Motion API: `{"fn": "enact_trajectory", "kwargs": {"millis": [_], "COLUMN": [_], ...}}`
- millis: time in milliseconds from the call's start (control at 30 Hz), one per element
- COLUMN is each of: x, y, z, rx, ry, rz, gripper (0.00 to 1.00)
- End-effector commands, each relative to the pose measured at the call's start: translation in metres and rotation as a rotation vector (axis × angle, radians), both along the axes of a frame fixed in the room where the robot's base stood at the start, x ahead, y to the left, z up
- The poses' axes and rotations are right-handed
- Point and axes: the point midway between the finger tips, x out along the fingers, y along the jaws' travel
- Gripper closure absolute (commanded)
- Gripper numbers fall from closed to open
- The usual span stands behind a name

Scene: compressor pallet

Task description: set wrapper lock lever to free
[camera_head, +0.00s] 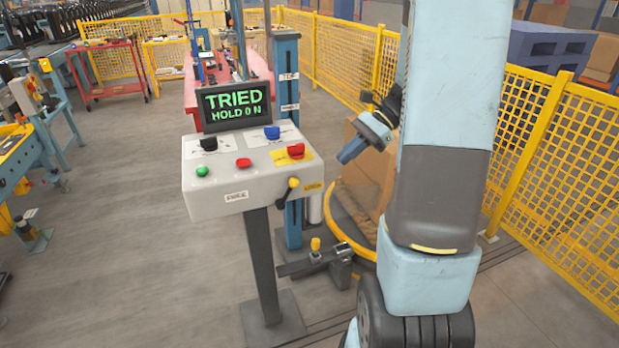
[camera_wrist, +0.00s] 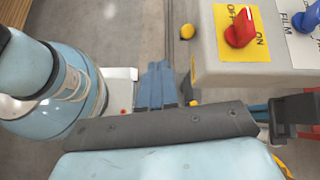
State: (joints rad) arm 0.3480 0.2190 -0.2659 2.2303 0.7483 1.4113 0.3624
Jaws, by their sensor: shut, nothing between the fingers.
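A grey-white control box (camera_head: 230,200) stands on a dark post. A yellow-knobbed lever (camera_head: 293,184) is on its right front side beside a small yellow label; the knob also shows in the wrist view (camera_wrist: 187,32). A second yellow knob (camera_head: 315,244) sits on a dark low mechanism by the turntable. I cannot read which of the two is the wrapper lock lever, nor its setting. My gripper (camera_head: 347,154) is shut and empty, right of and above the box's right edge, apart from both knobs.
The box carries a red rotary switch (camera_head: 296,151) on a yellow OFF/ON plate, a blue knob (camera_head: 272,132), a black knob, green and red buttons. A cardboard carton (camera_head: 366,170) stands behind my gripper. Yellow mesh fence (camera_head: 560,170) lies right.

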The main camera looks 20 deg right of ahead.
Motion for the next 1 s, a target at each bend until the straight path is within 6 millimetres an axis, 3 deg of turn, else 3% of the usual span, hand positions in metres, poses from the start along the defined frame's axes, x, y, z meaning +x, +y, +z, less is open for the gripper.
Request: {"fn": "enact_trajectory", "kwargs": {"millis": [200, 400, 833, 1000], "x": [0.02, 0.028, 0.029, 0.03], "y": [-0.032, -0.047, -0.047, -0.036], "z": [-0.032, -0.045, -0.047, -0.053], "rx": [0.132, 0.19, 0.198, 0.198], "ry": [0.123, 0.169, 0.174, 0.175], "rz": [-0.171, -0.246, -0.255, -0.254], "gripper": [1.0, 1.0, 1.0, 1.0]}}
